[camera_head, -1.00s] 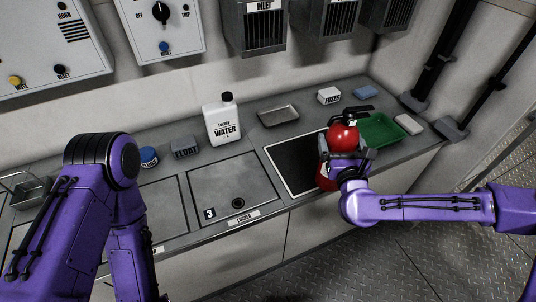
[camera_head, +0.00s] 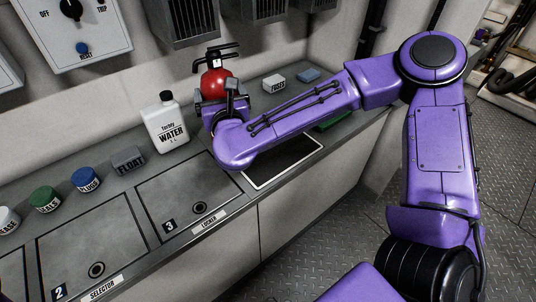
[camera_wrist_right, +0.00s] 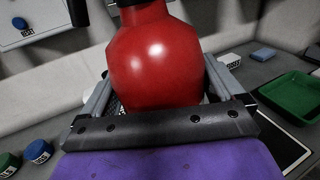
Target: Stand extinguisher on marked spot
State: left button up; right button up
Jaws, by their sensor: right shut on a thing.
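The red extinguisher (camera_head: 215,84), with a black handle on top, is upright in my right gripper (camera_head: 222,104). It appears raised above the back of the counter, near the wall; its lower part is hidden by my gripper and arm. In the right wrist view its red body (camera_wrist_right: 155,58) sits between the two fingers of my right gripper (camera_wrist_right: 157,90). A black panel with a white outline (camera_head: 285,162) lies on the counter, partly covered by my right arm. I cannot tell whether this is the marked spot. My left gripper is out of view.
A white water jug (camera_head: 166,128) stands left of the extinguisher. A grey float block (camera_head: 128,160) and blue (camera_head: 87,180) and green (camera_head: 45,199) round containers are further left. A green tray (camera_head: 333,123), a white fuses box (camera_head: 274,83) and a blue block (camera_head: 308,74) are right.

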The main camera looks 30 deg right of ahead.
jog(key=d+m+g+h, duration=0.1)
jog(key=d+m+h, duration=0.15)
jog(key=d, duration=0.85)
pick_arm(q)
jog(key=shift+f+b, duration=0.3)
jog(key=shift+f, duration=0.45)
pick_arm(e)
jog(key=w+d+f, duration=0.2)
jog(key=d+f, duration=0.2)
jog(key=f, duration=0.5)
jog(key=shift+w+d+f, duration=0.15)
jog(key=shift+d+f, duration=0.1)
jog(key=shift+d, duration=0.1)
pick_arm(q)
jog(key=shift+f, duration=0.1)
pick_arm(e)
jog(key=shift+n+h, duration=0.25)
jog(key=o, duration=1.7)
jog(key=shift+f, duration=0.25)
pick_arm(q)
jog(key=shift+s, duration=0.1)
pick_arm(e)
jog(key=shift+r, duration=0.15)
pick_arm(q)
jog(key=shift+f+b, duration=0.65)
jog(key=shift+b, duration=0.05)
pick_arm(e)
jog(key=v, duration=1.2)
